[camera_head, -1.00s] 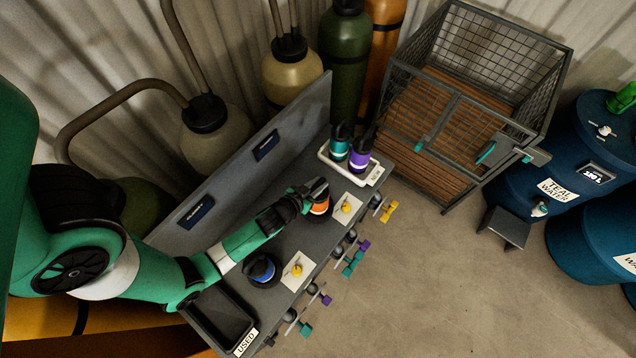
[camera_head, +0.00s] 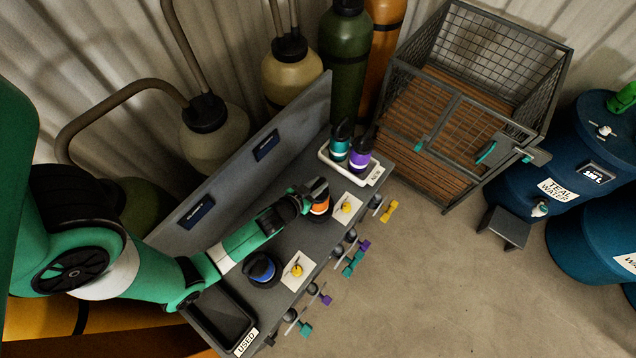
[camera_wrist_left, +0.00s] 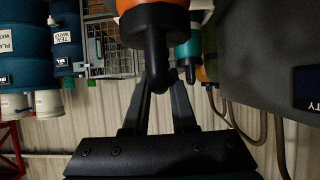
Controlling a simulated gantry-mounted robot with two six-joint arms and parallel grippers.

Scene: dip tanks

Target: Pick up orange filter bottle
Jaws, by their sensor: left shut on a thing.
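The orange filter bottle (camera_head: 320,207) stands on the grey bench, with a black top and an orange band. My left gripper (camera_head: 313,190) is at its black top and is shut on it. In the left wrist view the bottle's orange body (camera_wrist_left: 128,5) is cut off by the upper edge, and its black cap and spout (camera_wrist_left: 154,30) reach between the two fingers (camera_wrist_left: 160,90). My right gripper is not in view.
A blue bottle (camera_head: 262,268) stands nearer on the bench. Teal (camera_head: 340,146) and purple (camera_head: 360,155) bottles stand in the white NEW tray (camera_head: 376,175). An empty dark USED tray (camera_head: 218,318) lies at the near end. A back panel (camera_head: 215,200) borders the bench.

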